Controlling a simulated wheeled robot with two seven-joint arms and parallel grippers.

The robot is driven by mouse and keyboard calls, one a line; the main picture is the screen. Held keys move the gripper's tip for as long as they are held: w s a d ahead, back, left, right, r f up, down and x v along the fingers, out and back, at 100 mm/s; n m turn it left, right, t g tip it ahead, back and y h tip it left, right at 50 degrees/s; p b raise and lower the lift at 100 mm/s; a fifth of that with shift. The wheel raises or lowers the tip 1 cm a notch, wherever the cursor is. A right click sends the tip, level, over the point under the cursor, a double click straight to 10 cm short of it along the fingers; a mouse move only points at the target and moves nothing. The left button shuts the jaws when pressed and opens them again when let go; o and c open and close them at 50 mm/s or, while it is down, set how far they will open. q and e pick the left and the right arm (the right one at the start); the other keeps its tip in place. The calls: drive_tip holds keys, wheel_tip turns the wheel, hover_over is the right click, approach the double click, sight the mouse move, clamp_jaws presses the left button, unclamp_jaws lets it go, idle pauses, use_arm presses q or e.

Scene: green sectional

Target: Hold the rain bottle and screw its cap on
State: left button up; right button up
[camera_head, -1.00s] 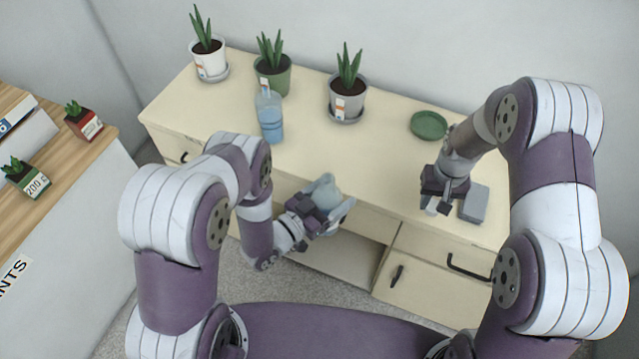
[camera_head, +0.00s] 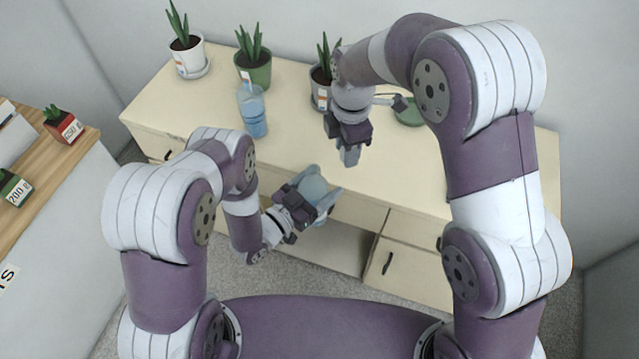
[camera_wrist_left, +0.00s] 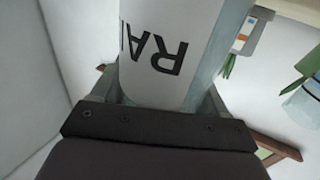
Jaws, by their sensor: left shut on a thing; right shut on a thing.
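The rain bottle (camera_head: 314,187) is pale blue-grey and is gripped in my left gripper (camera_head: 318,203), in front of the cabinet's front edge. In the left wrist view the bottle (camera_wrist_left: 165,50) fills the space between the fingers, and its white label shows the letters "RA". My right gripper (camera_head: 349,156) points down above the cabinet top, above and to the right of the bottle and apart from it. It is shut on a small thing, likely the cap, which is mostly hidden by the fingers.
The cream cabinet (camera_head: 160,107) carries a blue bottle (camera_head: 253,115), three potted plants, including a green pot (camera_head: 258,75), and a green saucer (camera_head: 407,113) partly behind my right arm. A wooden-topped counter (camera_head: 55,160) stands at the left.

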sight(312, 172)
drive_tip(key=s+a+r+n, duration=0.1)
drive_tip(key=a+n, duration=0.1)
drive_tip(key=n, duration=0.1)
drive_tip(key=s+a+r+n, duration=0.1)
drive_tip(key=a+r+n, duration=0.1)
drive_tip(key=n, duration=0.1)
drive_tip(key=s+a+r+n, duration=0.1)
drive_tip(key=a+r+n, duration=0.1)
drive_tip(key=n, duration=0.1)
drive_tip(key=shift+s+a+n, duration=0.35)
drive_tip(key=shift+s+n, duration=0.05)
drive_tip(key=shift+f, duration=0.1)
drive_tip(key=shift+f, duration=1.95)
drive_tip(key=shift+f, duration=0.85)
drive_tip(key=shift+f, duration=0.55)
